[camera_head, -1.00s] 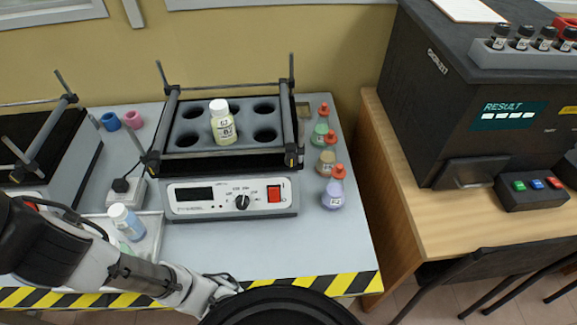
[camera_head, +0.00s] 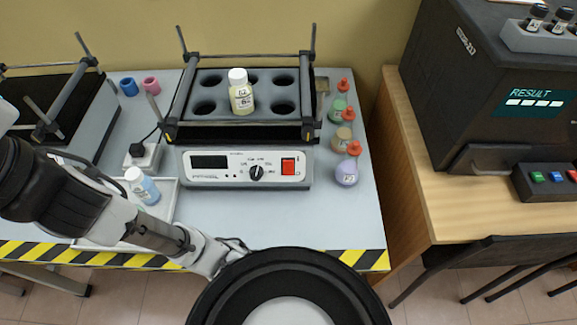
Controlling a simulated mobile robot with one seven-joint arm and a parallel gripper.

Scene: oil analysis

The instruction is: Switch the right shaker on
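The right shaker (camera_head: 205,176) stands on the grey table, with a dark display, a black knob (camera_head: 257,173) and a red switch (camera_head: 288,167) on its white front panel. Its display is dark. A bottle with pale yellow contents (camera_head: 241,93) stands in its rack of round holes. My arm reaches in from the left over the table's front edge. My gripper is hidden behind my round black body part at the bottom, so its fingers do not show.
A left shaker (camera_head: 62,110) is partly in view. A white tray (camera_head: 165,205) holds a blue-labelled bottle (camera_head: 142,186). A black analyser (camera_head: 500,85) stands on a wooden table (camera_head: 450,205). Table space before the shaker is clear.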

